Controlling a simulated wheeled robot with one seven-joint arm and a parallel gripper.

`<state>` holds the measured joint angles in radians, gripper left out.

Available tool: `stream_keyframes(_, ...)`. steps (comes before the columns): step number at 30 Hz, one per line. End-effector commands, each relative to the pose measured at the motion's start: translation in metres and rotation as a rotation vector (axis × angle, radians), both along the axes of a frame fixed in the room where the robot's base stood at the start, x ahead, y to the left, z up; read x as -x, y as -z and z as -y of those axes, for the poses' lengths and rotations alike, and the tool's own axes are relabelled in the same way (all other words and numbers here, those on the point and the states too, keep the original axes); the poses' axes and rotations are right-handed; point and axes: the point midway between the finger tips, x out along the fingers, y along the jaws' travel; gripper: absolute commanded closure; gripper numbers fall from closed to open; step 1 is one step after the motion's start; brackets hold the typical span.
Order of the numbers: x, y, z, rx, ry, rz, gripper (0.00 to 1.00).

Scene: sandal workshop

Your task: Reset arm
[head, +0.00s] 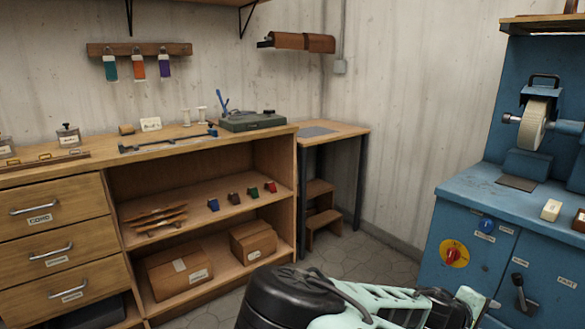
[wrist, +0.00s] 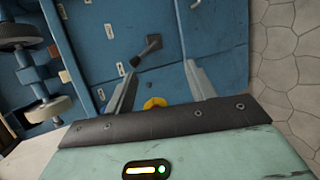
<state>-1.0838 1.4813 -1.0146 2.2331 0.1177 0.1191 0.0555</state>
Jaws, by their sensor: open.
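My gripper (wrist: 160,82) shows in the wrist view with its two fingers spread apart and nothing between them. It faces the blue machine cabinet (wrist: 215,30), with a black lever handle (wrist: 147,50) and a yellow round plate (wrist: 155,103) seen beyond the fingers. In the head view, my arm crosses the bottom middle in front of the same cabinet (head: 455,228); the gripper's fingers are not visible there.
A wooden bench (head: 198,146) with drawers and shelves stands along the left wall. A small side table (head: 345,131) with a step stool (head: 320,208) stands in the corner. A grinding wheel (head: 533,122) tops the cabinet. Floor (head: 375,262) shows clear between bench and cabinet.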

Motion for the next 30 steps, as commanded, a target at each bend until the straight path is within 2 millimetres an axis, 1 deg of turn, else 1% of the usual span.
stream_keyframes(1,0.017,0.014,-0.009,-0.08,0.053,-0.03,0.45)
stream_keyframes(3,0.039,0.029,-0.026,-0.179,0.114,-0.077,0.45)
stream_keyframes(5,0.056,0.038,-0.044,-0.265,0.157,-0.115,0.45)
stream_keyframes(6,0.067,0.043,-0.057,-0.32,0.182,-0.142,0.45)
stream_keyframes(8,0.081,0.046,-0.08,-0.403,0.213,-0.179,0.45)
stream_keyframes(9,0.089,0.046,-0.095,-0.458,0.227,-0.203,0.45)
stream_keyframes(11,0.1,0.043,-0.119,-0.537,0.243,-0.238,0.45)
stream_keyframes(12,0.107,0.039,-0.135,-0.588,0.25,-0.261,0.45)
stream_keyframes(13,0.112,0.035,-0.147,-0.627,0.252,-0.276,0.45)
stream_keyframes(15,0.122,0.022,-0.174,-0.713,0.248,-0.311,0.45)
stream_keyframes(17,0.129,0.008,-0.196,-0.78,0.236,-0.339,0.45)
stream_keyframes(18,0.134,-0.003,-0.21,-0.824,0.224,-0.354,0.45)
stream_keyframes(20,0.141,-0.02,-0.228,-0.884,0.199,-0.376,0.45)
stream_keyframes(21,0.145,-0.033,-0.24,-0.921,0.179,-0.389,0.45)
stream_keyframes(23,0.153,-0.053,-0.255,-0.97,0.144,-0.404,0.45)
stream_keyframes(25,0.161,-0.077,-0.27,-1.02,0.096,-0.417,0.45)
stream_keyframes(27,0.171,-0.101,-0.281,-1.057,0.042,-0.424,0.45)
stream_keyframes(30,0.183,-0.129,-0.29,-1.089,-0.031,-0.424,0.45)
